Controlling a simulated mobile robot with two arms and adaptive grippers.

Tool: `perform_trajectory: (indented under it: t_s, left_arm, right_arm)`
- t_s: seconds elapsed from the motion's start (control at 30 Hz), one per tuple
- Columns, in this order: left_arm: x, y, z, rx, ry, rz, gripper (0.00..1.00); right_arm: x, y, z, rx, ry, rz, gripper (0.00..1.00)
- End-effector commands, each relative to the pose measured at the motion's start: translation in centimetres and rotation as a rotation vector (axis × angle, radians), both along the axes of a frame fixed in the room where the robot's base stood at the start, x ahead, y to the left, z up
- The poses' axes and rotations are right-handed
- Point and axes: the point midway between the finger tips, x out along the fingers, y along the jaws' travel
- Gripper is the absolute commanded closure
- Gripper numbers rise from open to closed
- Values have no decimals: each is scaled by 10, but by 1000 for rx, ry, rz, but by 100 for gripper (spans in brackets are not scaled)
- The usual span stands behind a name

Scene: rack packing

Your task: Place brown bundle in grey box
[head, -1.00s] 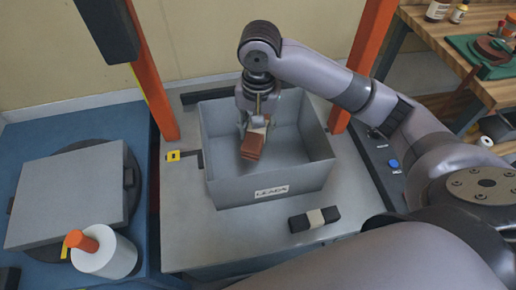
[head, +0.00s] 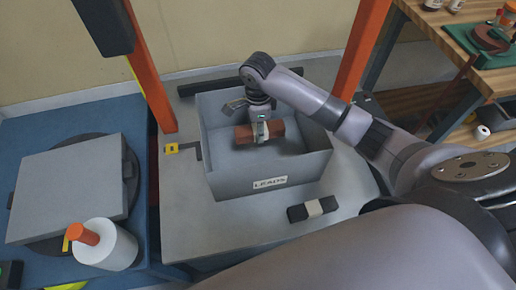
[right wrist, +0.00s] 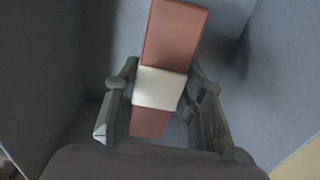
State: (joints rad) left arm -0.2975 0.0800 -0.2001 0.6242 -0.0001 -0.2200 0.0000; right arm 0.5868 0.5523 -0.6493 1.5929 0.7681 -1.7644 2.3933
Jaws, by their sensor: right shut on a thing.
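The brown bundle (head: 273,129) is a reddish-brown bar with a pale band around its middle. It lies sideways inside the grey box (head: 268,185), which bears a "LEADS" label. My right gripper (head: 262,130) reaches down into the box and is shut on the bundle at its band. In the right wrist view the bundle (right wrist: 175,33) sits between the two fingers (right wrist: 160,100), with the box walls around it. I cannot tell whether the bundle touches the box floor. My left gripper is not in view.
A dark bundle with a pale band (head: 313,208) lies on the grey table (head: 190,220) in front of the box. Orange posts (head: 150,65) stand at both sides. A white spool with an orange top (head: 107,247) and a grey slab (head: 70,180) are at the left.

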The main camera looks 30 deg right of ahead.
Motion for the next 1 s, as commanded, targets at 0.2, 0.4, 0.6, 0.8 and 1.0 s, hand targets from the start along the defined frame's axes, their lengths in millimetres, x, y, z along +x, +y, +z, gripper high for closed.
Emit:
perform_trajectory:
  t_s: [0.2,0.4,0.6,0.8,1.0]
  left_arm:
    - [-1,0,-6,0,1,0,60]
    - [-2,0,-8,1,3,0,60]
    - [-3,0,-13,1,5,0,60]
    - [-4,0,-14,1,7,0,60]
    - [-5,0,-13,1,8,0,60]
  right_arm:
    - [0,-1,-49,-2,1,2,100]
    - [0,0,-66,-1,-1,2,100]
    - [0,0,-96,-1,0,2,100]
    - [0,0,-104,-1,-3,2,100]
    - [0,0,-104,-1,-2,3,100]
